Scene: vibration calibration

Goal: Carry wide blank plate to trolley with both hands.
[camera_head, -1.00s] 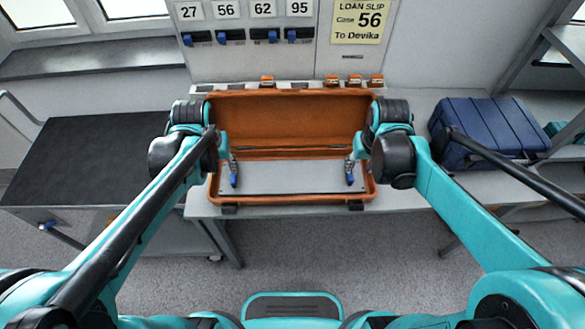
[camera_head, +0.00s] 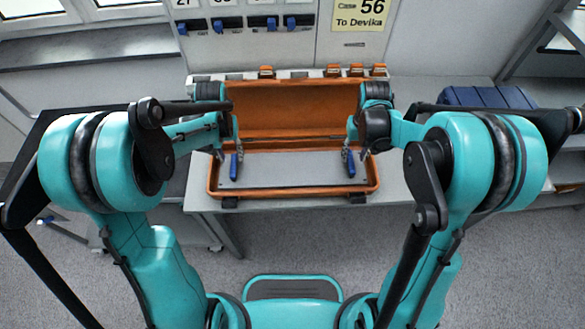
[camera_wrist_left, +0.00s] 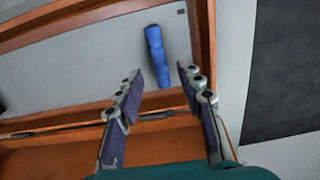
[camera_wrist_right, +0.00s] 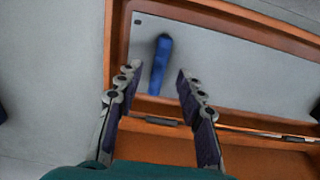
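The wide grey blank plate (camera_head: 292,172) lies flat in an open orange case (camera_head: 300,195) on the bench. It has a blue handle near each end, the left one (camera_head: 236,167) and the right one (camera_head: 349,163). My left gripper (camera_head: 226,152) is at the left handle. In the left wrist view its fingers (camera_wrist_left: 158,75) are apart, with the left handle (camera_wrist_left: 155,50) between and beyond the tips. My right gripper (camera_head: 358,150) is at the right handle, fingers (camera_wrist_right: 157,72) likewise apart around the right handle's line (camera_wrist_right: 161,60). The dark-topped trolley (camera_wrist_left: 288,70) stands left, mostly behind my left arm in the head view.
The case's raised lid (camera_head: 295,108) stands behind the plate. A blue case (camera_head: 488,98) sits on the bench at the right, partly hidden by my right arm. A wall panel (camera_head: 258,45) with blue levers is behind. Floor in front of the bench is clear.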

